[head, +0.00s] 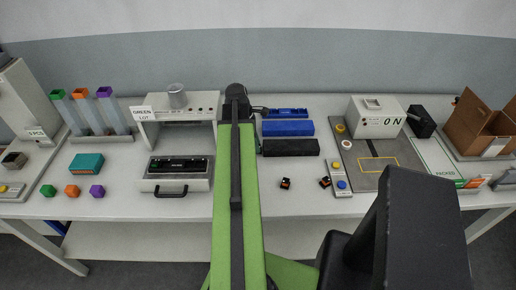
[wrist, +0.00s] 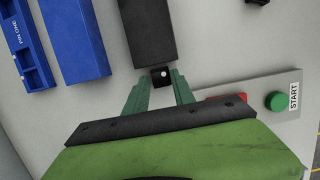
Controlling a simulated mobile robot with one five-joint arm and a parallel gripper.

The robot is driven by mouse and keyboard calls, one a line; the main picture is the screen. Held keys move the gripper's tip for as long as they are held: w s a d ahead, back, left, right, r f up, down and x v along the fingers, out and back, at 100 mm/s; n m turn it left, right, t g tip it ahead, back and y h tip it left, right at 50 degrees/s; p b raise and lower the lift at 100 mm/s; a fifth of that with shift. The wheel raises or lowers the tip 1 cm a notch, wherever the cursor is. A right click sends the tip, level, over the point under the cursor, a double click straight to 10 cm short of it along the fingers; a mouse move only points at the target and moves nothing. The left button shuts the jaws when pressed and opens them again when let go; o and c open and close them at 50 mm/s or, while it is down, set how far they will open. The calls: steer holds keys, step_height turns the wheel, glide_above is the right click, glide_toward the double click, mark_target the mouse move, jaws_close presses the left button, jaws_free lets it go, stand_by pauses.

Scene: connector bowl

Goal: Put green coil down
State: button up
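In the wrist view my gripper (wrist: 161,84) has its two green fingers closed in on a small black block (wrist: 162,77) with a pale dot on top. No green shows on this block, so I cannot tell from its colour whether it is the green coil. It lies at the near end of a long black tray (wrist: 147,32); whether it touches the tray is unclear. In the head view my arm hides the gripper and the block. The black tray (head: 291,147) lies just right of my arm there.
A blue tray (head: 287,128) lies behind the black one. Two small dark parts (head: 285,183) (head: 325,182) lie in front. The GREEN LOT station (head: 180,135) stands left of my arm. A green START button (wrist: 275,101) is close to my gripper.

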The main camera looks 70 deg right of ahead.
jaws_close()
steer(key=shift+r, duration=0.1)
